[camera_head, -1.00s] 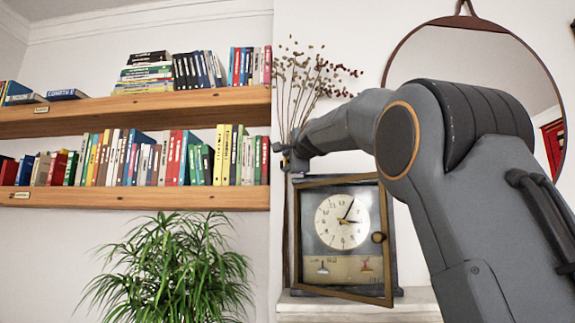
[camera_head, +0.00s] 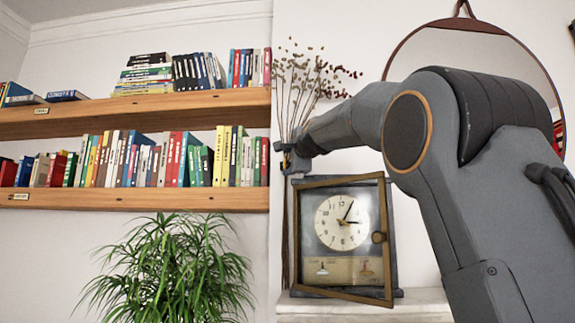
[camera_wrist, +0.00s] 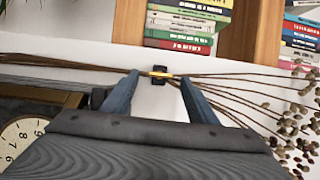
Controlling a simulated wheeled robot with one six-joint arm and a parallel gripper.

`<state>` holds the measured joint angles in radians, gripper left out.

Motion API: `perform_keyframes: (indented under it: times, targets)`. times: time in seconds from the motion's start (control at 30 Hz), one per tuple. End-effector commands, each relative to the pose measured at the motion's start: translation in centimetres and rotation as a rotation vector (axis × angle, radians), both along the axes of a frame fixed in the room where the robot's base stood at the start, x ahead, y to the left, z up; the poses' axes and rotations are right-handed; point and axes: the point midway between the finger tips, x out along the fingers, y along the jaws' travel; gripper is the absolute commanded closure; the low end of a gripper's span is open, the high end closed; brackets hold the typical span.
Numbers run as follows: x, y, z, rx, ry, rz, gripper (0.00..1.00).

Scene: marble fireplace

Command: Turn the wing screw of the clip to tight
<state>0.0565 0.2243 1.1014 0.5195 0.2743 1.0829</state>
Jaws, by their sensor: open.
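The clip (camera_wrist: 159,80) is a small dark block at the wall, around the bundle of thin dried stems (camera_wrist: 225,75). A small yellow bar, apparently the wing screw (camera_wrist: 161,74), lies across its front. My gripper (camera_wrist: 158,76) is open, with one blue finger to each side of the yellow bar in the wrist view. I cannot tell whether the fingertips touch it. In the head view my gripper (camera_head: 291,158) is at the stems, above the clock's upper left corner, and the clip itself is hard to make out there.
A clock with a glass door in a wooden frame (camera_head: 385,260) stands on the marble mantel (camera_head: 360,308) just below my gripper. Its dial (camera_wrist: 22,140) shows in the wrist view. Bookshelves (camera_head: 140,200) and a plant (camera_head: 170,270) are left; a round mirror (camera_head: 480,50) is right.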

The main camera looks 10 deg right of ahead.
Motion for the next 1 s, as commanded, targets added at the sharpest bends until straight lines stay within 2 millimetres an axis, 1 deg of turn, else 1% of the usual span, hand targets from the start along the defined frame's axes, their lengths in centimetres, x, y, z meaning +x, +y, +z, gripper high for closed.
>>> perform_keyframes:
  times: [0.2,0.3,0.43,0.6,1.0]
  targets:
    - [-3.3,-0.3,-0.1,-0.001,-0.002,-0.001,0.47]
    - [-4.6,-0.4,-0.1,-0.001,-0.001,-0.001,0.47]
    - [-5.8,-0.5,-0.1,0.000,-0.001,0.000,0.47]
    - [-6.3,-0.5,-0.2,0.000,0.001,0.000,0.47]
    - [-6.3,-0.5,-0.1,0.000,0.001,0.000,0.47]
